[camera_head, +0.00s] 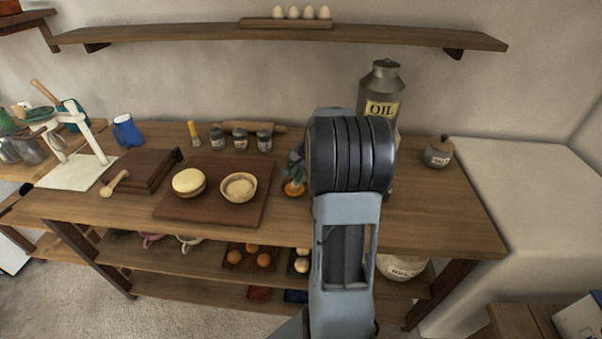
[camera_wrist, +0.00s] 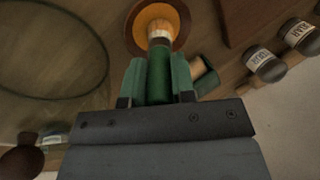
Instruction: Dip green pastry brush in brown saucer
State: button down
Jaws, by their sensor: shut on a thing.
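My gripper (camera_wrist: 157,82) is shut on the green pastry brush (camera_wrist: 158,76), seen in the wrist view with its green handle between the fingers. The brush's pale bristle end points at the brown saucer (camera_wrist: 187,28), which has an orange inside. The bristles overlap the saucer's middle; whether they touch its contents I cannot tell. In the head view the saucer (camera_head: 291,193) shows on the table just left of my arm, which hides part of it and most of the gripper.
Several spice jars (camera_head: 264,141) and a rolling pin stand behind. A large oil can (camera_head: 382,80) is behind my arm. The right tabletop is mostly clear.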

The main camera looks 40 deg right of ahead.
jog(key=shift+r+p, duration=2.6)
jog(key=shift+r, duration=0.9)
